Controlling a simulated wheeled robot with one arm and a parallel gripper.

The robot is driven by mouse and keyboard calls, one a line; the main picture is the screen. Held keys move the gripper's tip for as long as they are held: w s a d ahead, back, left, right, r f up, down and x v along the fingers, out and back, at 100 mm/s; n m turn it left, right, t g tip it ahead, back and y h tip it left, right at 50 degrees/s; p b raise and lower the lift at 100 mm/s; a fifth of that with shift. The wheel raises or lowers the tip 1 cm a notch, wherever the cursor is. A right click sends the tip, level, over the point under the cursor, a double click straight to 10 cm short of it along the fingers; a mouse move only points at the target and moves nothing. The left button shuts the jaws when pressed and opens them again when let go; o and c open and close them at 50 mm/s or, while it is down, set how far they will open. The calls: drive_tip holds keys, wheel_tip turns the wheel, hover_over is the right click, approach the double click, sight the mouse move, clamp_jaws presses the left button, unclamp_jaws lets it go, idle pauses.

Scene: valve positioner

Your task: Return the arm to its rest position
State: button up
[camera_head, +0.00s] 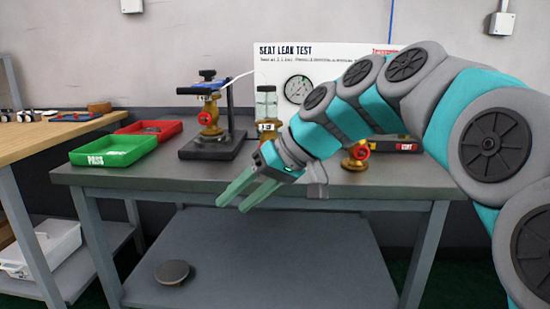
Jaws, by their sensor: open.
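My gripper (231,200) shows in the head view at the end of my teal and grey arm, which reaches in from the right side. Its two green fingers point down and to the left and are apart, with nothing between them. The fingers are in front of the front edge of the grey workbench (335,192). They look clear of the things on the bench. My arm hides part of the bench's right half and part of the sign behind it.
Another brass valve (355,158) is right of my gripper. A wooden table (40,136) is at left. A round disc (172,272) lies on the lower shelf.

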drive_tip(key=s+d+f+m+g+h+p, duration=0.1)
drive_tip(key=s+d+f+m+h, duration=0.2)
drive_tip(key=s+d+f, duration=0.7)
drive_tip(key=s+d+f+m+g+h+p, duration=0.1)
drive_tip(key=s+d+f+h, duration=0.4)
drive_tip(key=s+d+f, duration=0.6)
drive_tip(key=s+f+m+g, duration=0.1)
drive_tip(key=s+f+m, duration=0.1)
drive_tip(key=s, duration=0.4)
drive_tip(key=shift+h+p, duration=0.35)
drive_tip(key=shift+h, duration=0.05)
